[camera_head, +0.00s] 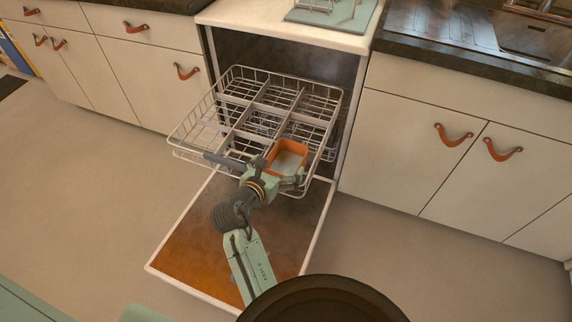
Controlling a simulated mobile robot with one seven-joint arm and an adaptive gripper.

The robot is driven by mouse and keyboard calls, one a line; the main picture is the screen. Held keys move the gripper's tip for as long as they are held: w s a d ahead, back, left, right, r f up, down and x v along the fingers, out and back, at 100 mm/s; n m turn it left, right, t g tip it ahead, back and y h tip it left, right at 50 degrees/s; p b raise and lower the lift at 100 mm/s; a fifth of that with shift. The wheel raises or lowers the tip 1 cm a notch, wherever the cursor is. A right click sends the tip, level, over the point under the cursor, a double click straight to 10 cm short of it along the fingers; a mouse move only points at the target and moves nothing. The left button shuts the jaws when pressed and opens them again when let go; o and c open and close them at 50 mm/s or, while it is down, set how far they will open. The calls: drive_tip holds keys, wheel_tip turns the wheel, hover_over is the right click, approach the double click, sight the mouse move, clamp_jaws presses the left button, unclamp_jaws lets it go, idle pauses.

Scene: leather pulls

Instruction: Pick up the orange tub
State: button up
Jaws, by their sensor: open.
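The orange tub (289,147) is a small open-topped box in the front right part of the upper dishwasher rack (190,128). I cannot tell whether the fingers touch the tub. The tub's near lower side is partly hidden by my gripper.
The dishwasher door (205,235) is folded down below the rack. Wire dividers split the rack into compartments that look empty. Cabinets with leather pulls (454,136) stand on both sides. The floor (90,190) at left is clear.

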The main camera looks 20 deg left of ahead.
hover_over(284, 173)
wheel_tip(284, 173, down, 2)
drive_tip(key=shift+w+p, duration=0.1)
drive_tip(key=shift+p, duration=0.2)
drive_tip(key=c, duration=1.2)
